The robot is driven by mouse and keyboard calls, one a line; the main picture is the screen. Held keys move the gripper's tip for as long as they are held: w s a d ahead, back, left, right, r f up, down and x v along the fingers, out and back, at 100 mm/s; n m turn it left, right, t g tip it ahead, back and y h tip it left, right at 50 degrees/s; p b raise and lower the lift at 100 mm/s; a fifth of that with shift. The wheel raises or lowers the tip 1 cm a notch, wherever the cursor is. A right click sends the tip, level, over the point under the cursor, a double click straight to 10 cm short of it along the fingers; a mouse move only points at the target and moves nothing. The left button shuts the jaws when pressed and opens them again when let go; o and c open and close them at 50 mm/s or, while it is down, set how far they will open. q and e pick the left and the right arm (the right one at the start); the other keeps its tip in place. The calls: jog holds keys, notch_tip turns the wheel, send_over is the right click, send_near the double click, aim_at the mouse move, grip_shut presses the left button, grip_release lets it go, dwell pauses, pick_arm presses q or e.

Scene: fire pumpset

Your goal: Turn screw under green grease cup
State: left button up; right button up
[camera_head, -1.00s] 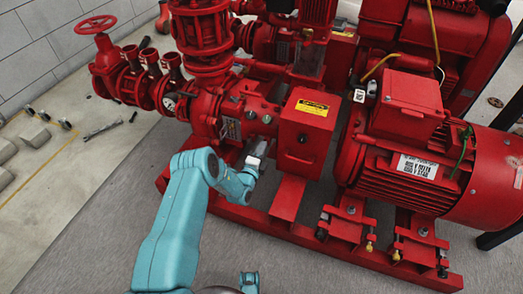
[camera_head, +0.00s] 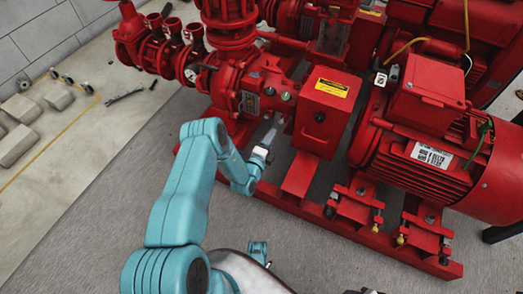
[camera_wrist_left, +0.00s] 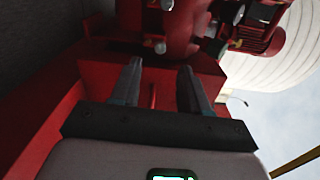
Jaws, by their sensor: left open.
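My left gripper (camera_head: 270,137) is at the red pump (camera_head: 240,100), just left of the red coupling guard (camera_head: 318,118). It also shows in the left wrist view (camera_wrist_left: 157,85), with its two dark fingers apart. A thin red rod-like part shows between and behind the fingers. A small silver bolt head (camera_wrist_left: 160,47) lies beyond the fingertips on red metal. Contact between the fingers and the pump cannot be told.
A red motor (camera_head: 440,140) stands at the right on the red base frame (camera_head: 290,203). A valve (camera_head: 135,30) and pipes rise at the upper left. Loose blocks (camera_head: 20,145) and tools lie on the left floor.

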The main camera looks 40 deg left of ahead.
pick_arm(q)
jog(key=p+v, duration=0.2)
jog(key=v, duration=0.7)
jog(key=shift+s, duration=0.15)
jog(key=shift+d, duration=0.15)
